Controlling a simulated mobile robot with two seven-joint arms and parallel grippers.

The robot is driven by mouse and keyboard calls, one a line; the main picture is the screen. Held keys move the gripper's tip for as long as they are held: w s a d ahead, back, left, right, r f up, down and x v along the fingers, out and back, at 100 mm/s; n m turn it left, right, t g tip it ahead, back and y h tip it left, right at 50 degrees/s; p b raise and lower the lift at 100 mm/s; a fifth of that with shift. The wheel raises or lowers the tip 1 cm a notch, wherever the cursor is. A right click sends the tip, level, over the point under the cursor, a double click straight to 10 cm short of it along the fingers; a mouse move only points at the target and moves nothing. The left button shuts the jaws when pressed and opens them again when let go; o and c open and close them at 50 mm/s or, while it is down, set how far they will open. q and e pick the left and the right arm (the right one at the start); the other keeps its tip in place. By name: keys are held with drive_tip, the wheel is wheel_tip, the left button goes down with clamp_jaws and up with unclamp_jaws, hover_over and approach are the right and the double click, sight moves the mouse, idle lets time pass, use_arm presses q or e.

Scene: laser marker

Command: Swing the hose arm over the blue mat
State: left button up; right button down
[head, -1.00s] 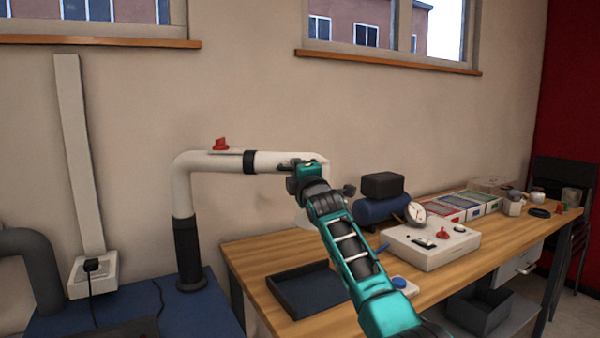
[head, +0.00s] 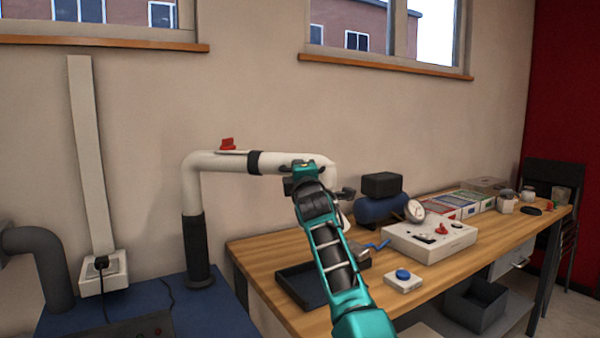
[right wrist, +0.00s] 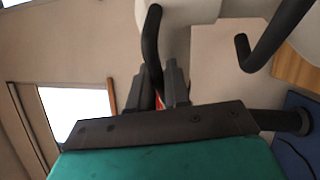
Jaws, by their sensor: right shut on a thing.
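The hose arm (head: 220,162) is a white pipe that rises from a black-sleeved post and runs level to the right, with a black collar and a red knob (head: 228,145) on top. Its right end bends down behind my right gripper (head: 302,168). My right gripper is shut at that end; in the right wrist view its fingers (right wrist: 168,82) close on a small red part beside the white pipe end (right wrist: 180,14). A blue surface (head: 215,312) lies under the post; I cannot tell whether it is the blue mat. My left gripper is not in view.
A grey pipe (head: 45,260) and a power outlet (head: 104,273) are left.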

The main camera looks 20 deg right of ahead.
drive_tip(key=shift+f, duration=0.1)
drive_tip(key=c, duration=1.2)
unclamp_jaws()
drive_tip(key=shift+o, duration=0.2)
drive_tip(key=v, duration=1.3)
